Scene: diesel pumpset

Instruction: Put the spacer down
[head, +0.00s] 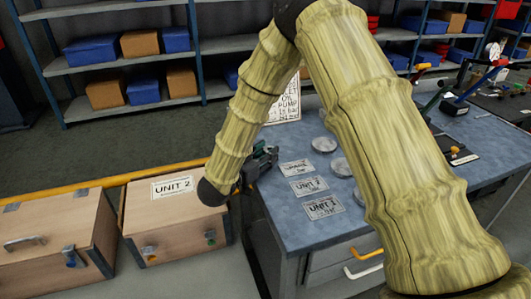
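My gripper (264,158) is at the left edge of the blue-topped workbench (345,222), partly hidden behind the end of my arm. Its fingers are dark and small, so I cannot tell whether they are open or shut. I cannot make out a spacer in or under them. Two round grey discs (324,144) and (340,167) lie on the bench to the right of my gripper. I cannot tell whether either is a spacer. Several printed cards (309,186) lie in front of the gripper on the bench.
A wooden case labelled UNIT 2 (175,222) stands left of the bench, with another wooden case (50,245) beside it. A lettered board (284,107) stands behind. Levers and tools (462,104) occupy the bench's right side. My arm hides the middle of the bench.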

